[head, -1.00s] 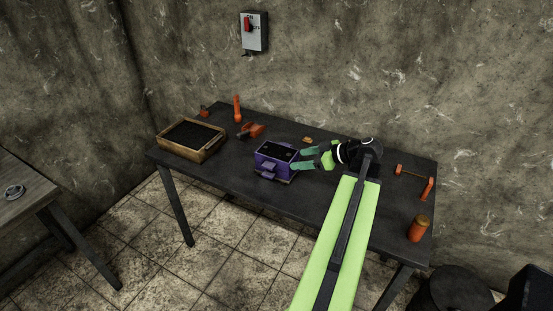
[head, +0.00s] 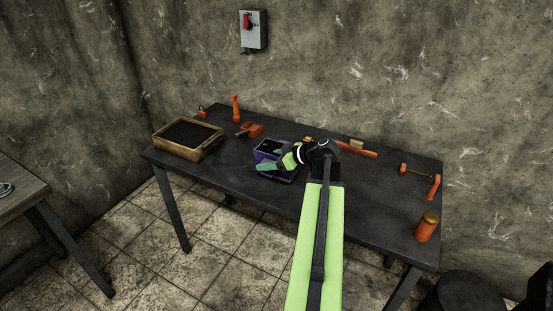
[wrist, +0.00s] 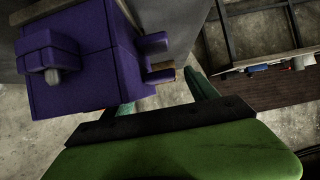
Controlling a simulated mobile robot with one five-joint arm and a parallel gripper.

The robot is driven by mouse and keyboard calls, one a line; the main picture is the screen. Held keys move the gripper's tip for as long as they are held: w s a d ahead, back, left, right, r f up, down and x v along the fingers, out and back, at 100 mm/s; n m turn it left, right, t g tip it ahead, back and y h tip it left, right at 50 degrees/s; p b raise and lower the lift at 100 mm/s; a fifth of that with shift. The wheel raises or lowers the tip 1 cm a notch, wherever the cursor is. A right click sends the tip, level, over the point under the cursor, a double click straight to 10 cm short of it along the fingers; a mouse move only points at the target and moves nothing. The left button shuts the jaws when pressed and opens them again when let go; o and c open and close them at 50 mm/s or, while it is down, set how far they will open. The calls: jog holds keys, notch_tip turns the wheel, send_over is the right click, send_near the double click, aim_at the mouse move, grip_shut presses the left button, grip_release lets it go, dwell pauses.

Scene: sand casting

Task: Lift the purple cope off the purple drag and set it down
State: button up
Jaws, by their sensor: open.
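The purple flask of cope and drag (head: 266,146) stands on the dark table, partly hidden behind my gripper in the head view. In the wrist view the purple box (wrist: 75,80) fills the upper left. It has a protruding lug on its left face and two small lugs (wrist: 156,42) on its right side. I cannot clearly tell the seam between cope and drag. My gripper (head: 271,160) is open at the box's near right side. In the wrist view its teal fingers are spread (wrist: 160,92), with the lower small lug just beyond the gap; I cannot tell if they touch.
A wooden box of black sand (head: 216,145) stands at the table's left end. Orange tools lie behind, including a trowel-like one (head: 251,130) and an upright one (head: 236,108). At the right are a hammer (head: 404,169) and an orange jar (head: 427,228).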

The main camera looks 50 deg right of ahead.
grip_shut()
dwell(0.5)
jog(key=shift+w, duration=0.1)
